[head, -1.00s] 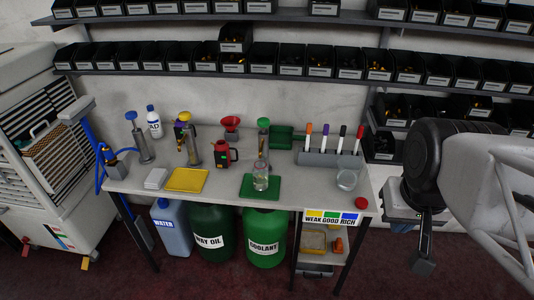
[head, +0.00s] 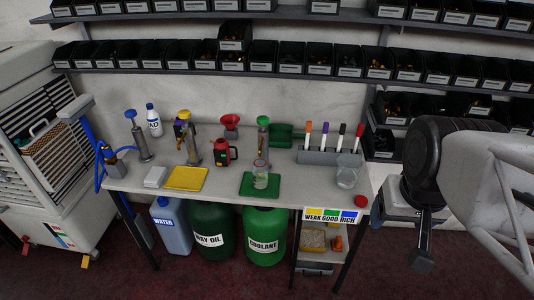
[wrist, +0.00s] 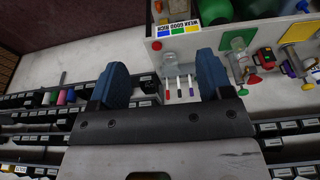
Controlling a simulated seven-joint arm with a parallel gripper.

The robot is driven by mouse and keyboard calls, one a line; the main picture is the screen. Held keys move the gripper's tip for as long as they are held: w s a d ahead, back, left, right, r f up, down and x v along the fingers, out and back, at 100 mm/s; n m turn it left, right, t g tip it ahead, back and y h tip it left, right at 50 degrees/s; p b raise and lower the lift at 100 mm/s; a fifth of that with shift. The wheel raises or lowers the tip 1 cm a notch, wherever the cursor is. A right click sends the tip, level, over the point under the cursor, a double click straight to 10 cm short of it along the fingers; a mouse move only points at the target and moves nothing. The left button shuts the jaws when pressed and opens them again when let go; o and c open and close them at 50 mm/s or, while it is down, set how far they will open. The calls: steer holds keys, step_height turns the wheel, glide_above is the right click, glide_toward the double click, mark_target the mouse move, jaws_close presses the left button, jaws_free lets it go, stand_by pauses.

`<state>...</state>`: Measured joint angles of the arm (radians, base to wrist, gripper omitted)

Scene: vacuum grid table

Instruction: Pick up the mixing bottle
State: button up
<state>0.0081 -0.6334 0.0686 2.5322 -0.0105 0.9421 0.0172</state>
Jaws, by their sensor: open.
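A clear bottle (head: 260,181) with a reddish rim and pale contents stands upright on the green mat (head: 274,191); it looks like the mixing bottle. It also shows in the wrist view (wrist: 239,46), upside down. My gripper (head: 423,257) hangs to the right of the table, well apart from the bottle. In the wrist view its two blue fingers (wrist: 160,82) are spread wide with nothing between them.
A clear beaker (head: 347,174) and a grey marker holder (head: 330,158) stand on the table's right side. Shelves of black bins (head: 292,57) line the wall behind.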

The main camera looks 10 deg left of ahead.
mark_target(264, 163)
steer(key=w+a+f+n+t+y, duration=0.1)
steer(key=w+a+f+t, duration=0.2)
steer(key=w, duration=0.7)
steer(key=w+a+f+n+t, duration=0.2)
steer(key=w+f, duration=0.2)
steer(key=w, duration=0.6)
steer(key=w+a+f+n+t+y, duration=0.1)
steer(key=w+a+f+t, duration=0.2)
steer(key=w, duration=0.7)
steer(key=w+a+f+n+y, duration=0.1)
steer(key=w+a+f+y, duration=0.1)
steer(key=a+f, duration=0.3)
steer(key=w+a+f+n+t+y, duration=0.1)
steer(key=w+a+f+n+y, duration=0.1)
steer(key=a+f+y, duration=0.3)
steer(key=w+a+f+n+t+y, duration=0.1)
steer(key=w+a+f+n+y, duration=0.1)
steer(key=a+f+y, duration=0.2)
steer(key=shift+w+a+f, duration=0.15)
steer(key=shift+a+f, duration=0.35)
steer(key=shift+a, duration=0.2)
steer(key=shift+w+a+f, duration=0.15)
steer(key=shift+a+f, duration=0.3)
steer(key=shift+a, duration=0.2)
steer(key=shift+x, duration=1.3)
